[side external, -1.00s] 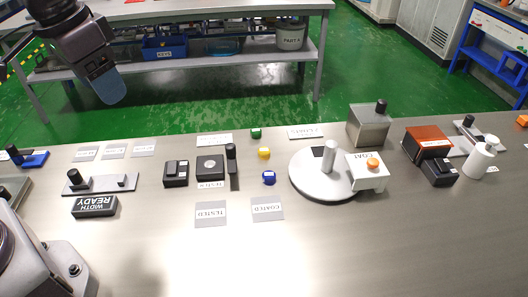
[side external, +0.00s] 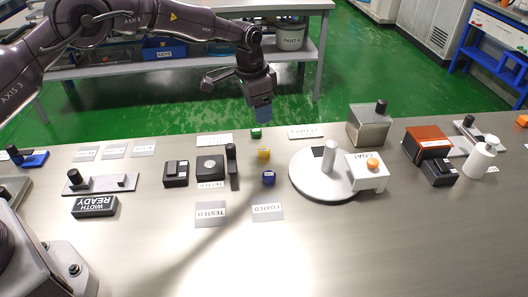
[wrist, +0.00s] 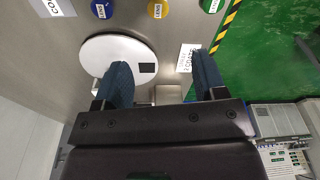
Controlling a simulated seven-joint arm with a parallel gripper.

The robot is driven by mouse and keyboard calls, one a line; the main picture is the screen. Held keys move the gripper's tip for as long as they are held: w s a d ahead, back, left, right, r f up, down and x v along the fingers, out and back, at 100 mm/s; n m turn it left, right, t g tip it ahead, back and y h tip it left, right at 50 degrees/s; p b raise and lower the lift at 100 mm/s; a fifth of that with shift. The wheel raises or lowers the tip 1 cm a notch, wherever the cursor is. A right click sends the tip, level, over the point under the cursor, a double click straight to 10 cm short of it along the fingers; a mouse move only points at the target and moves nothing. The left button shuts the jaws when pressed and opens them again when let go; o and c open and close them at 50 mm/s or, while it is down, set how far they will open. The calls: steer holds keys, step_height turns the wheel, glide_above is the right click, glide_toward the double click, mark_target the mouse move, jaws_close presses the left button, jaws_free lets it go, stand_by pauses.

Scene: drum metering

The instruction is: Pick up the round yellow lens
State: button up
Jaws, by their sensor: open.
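The round yellow lens (side external: 264,153) lies flat on the steel table, between a green lens (side external: 256,133) behind it and a blue lens (side external: 268,177) in front. In the wrist view the yellow lens (wrist: 157,9) is at the top edge, partly cut off, with the blue lens (wrist: 102,9) to its left and the green lens (wrist: 211,5) to its right. My gripper (side external: 262,112) is high above the table near its far edge. Its two blue fingers (wrist: 161,72) are apart with nothing held, and the yellow lens lies beyond their tips.
A white turntable (side external: 305,185) with a post and a COAT box (side external: 370,180) stands right of the lenses. A black tester (side external: 210,167) with an upright black part (side external: 232,165) stands to their left. Flat TESTED (side external: 210,214) and COATED (side external: 267,212) cards lie in front.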

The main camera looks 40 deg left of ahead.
mark_target(264, 150)
steer(key=f, duration=0.8)
steer(key=w+f, duration=0.1)
steer(key=f, duration=0.4)
steer(key=shift+d, duration=0.4)
steer(key=c, duration=1)
